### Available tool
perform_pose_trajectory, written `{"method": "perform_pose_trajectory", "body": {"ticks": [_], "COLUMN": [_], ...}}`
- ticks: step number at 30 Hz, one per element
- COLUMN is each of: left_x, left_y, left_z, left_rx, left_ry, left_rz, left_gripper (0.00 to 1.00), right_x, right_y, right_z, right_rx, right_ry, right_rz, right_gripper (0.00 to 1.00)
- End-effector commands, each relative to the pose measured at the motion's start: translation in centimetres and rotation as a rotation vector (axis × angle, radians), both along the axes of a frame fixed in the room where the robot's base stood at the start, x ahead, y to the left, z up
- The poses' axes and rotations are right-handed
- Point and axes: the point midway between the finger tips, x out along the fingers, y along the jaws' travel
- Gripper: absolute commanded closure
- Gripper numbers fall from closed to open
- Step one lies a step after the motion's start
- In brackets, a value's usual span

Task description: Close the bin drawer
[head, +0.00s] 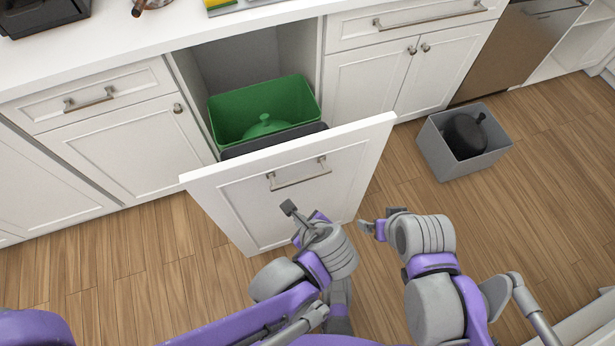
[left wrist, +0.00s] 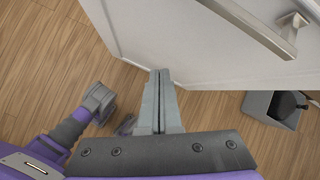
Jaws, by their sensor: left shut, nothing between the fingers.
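The bin drawer (head: 240,205) is pulled out from the cabinet, its white front panel standing well clear of the cabinet face. A metal bar handle (head: 298,176) runs across its front; it also shows in the left wrist view (left wrist: 250,24). A green bin (head: 235,108) and a dark bin (head: 272,140) sit inside. My left gripper (head: 290,209) is shut and empty in front of the panel, below the handle. In the left wrist view its fingers (left wrist: 161,75) are together near the panel's edge; contact is unclear. My right gripper (head: 367,227) is right of the panel; its opening is unclear.
A grey open box (head: 440,160) holding a dark round object (head: 465,136) stands on the floor to the right. Closed cabinets flank the drawer under a white countertop (head: 150,38). Wooden floor is bare to the left of the drawer.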

Motion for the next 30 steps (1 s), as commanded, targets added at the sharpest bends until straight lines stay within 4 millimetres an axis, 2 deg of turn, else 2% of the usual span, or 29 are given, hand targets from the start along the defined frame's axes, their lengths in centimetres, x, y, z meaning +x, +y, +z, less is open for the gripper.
{"method": "perform_pose_trajectory", "body": {"ticks": [1,3,6,10,17,27,30], "left_x": [-0.4,-0.8,-1.3,-1.4,0.7,5.5,7.1], "left_y": [-2.1,-3.8,-5.4,-6.1,-5.3,-3.7,-3.2], "left_z": [1.9,3.0,4.1,4.3,1.9,-3.2,-2.8], "left_rx": [0.078,0.179,0.278,0.333,0.338,0.335,0.336], "left_ry": [-0.017,-0.034,-0.053,-0.062,-0.06,-0.06,-0.061], "left_rz": [-0.128,-0.261,-0.385,-0.445,-0.444,-0.443,-0.442], "left_gripper": [1.0,1.0,1.0,1.0,1.0,1.0,1.0], "right_x": [0.0,0.1,0.1,0.1,0.1,0.0,0.0], "right_y": [0.0,0.0,0.0,0.0,0.0,0.0,0.0], "right_z": [1.9,3.0,3.8,4.0,3.1,1.6,2.0], "right_rx": [0.0,0.0,0.0,0.0,0.0,0.0,0.0], "right_ry": [-0.006,-0.01,-0.012,-0.013,-0.01,-0.005,-0.006], "right_rz": [0.0,0.0,0.0,0.0,0.0,0.0,0.0], "right_gripper": [0.0,0.0,0.0,0.0,0.0,0.0,0.0]}}
